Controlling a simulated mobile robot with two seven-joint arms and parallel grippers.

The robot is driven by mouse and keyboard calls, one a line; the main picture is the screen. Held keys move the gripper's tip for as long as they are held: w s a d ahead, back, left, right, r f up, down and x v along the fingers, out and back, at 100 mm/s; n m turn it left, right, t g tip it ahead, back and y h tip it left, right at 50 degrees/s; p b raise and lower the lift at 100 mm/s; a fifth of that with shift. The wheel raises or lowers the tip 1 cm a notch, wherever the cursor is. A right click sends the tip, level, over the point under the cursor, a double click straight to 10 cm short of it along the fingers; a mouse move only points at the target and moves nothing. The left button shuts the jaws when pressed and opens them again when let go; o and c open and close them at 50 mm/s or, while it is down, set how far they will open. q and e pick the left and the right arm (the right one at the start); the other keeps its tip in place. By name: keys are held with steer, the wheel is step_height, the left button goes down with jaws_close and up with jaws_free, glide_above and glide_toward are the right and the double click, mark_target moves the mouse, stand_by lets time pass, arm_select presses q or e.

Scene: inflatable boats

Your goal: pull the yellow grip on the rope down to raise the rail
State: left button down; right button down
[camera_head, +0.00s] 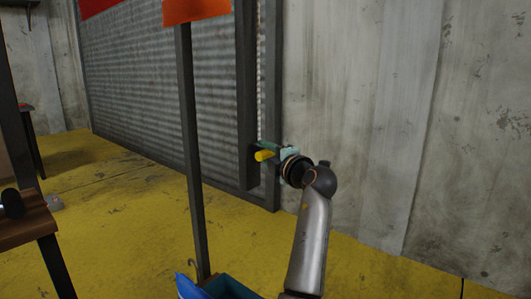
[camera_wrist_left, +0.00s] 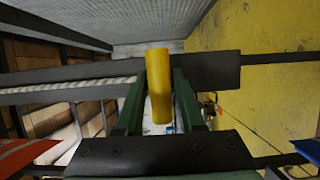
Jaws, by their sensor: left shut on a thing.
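The yellow grip (camera_head: 264,155) is a short yellow cylinder beside the dark upright post (camera_head: 246,90) at the corrugated shutter. In the left wrist view the yellow grip (camera_wrist_left: 159,85) stands between the two green fingers of my left gripper (camera_wrist_left: 161,95), which is shut on it. The pale twisted rope (camera_wrist_left: 70,90) runs from the left edge up to the grip. In the head view my left gripper (camera_head: 273,154) is partly hidden by its wrist. I cannot clearly make out the rail. My right gripper is not in view.
A thin post with an orange panel (camera_head: 196,10) stands left of my arm. A teal crate (camera_head: 230,287) with a blue item (camera_head: 190,288) lies at its foot. A wooden table (camera_head: 28,222) is at the left. Yellow floor (camera_head: 110,200) between is open.

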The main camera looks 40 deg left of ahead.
arm_select(q)
steer(key=shift+f, duration=0.6)
steer(key=c, duration=0.5)
jaws_free()
steer(key=shift+r, duration=0.15)
steer(key=shift+s+d+r, duration=0.1)
steer(key=shift+d, duration=0.4)
steer(key=p+v, duration=0.1)
steer(key=v, duration=1)
steer(key=shift+s+d, duration=0.15)
steer(key=shift+d, duration=0.05)
